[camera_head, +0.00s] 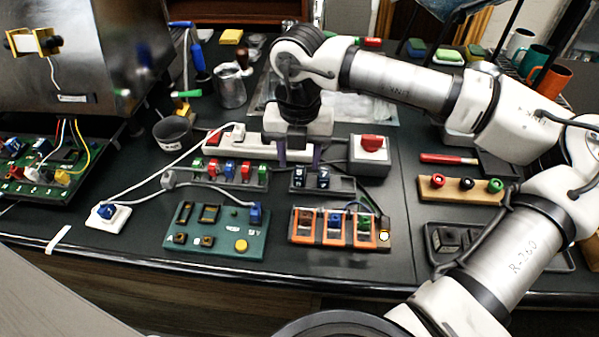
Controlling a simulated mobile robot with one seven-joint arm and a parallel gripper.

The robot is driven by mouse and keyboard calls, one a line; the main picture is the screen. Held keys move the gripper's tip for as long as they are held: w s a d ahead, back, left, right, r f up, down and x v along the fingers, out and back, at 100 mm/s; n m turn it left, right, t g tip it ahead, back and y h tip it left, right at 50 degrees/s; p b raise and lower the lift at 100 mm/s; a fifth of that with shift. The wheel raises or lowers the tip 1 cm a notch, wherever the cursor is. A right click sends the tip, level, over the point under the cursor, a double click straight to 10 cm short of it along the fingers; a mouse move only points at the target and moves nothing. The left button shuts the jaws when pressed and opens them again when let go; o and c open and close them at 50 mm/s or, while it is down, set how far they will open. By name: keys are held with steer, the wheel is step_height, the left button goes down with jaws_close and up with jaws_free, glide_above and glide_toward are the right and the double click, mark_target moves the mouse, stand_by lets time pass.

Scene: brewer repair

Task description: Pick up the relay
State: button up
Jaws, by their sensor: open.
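My gripper (299,162) points down over the middle of the bench, with its two fingers apart and nothing visible between them. Just below and in front of the fingers is a small dark rack (340,188) with blue-and-black plug-in blocks (324,178) that look like relays. I cannot tell whether the fingertips touch a block or hang above it. Other small blocks that could be relays stand in the row rack (262,183) to the left, coloured green, red and blue. A blue block (256,214) also sits on the green test board (215,245).
An orange-framed module holder (334,243) stands in front. Cables cross the left side. A black tray (500,233) and button block (455,190) are right.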

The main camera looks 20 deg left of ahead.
steer(key=shift+f, duration=1.45)
jaws_close()
steer(key=shift+r, duration=0.1)
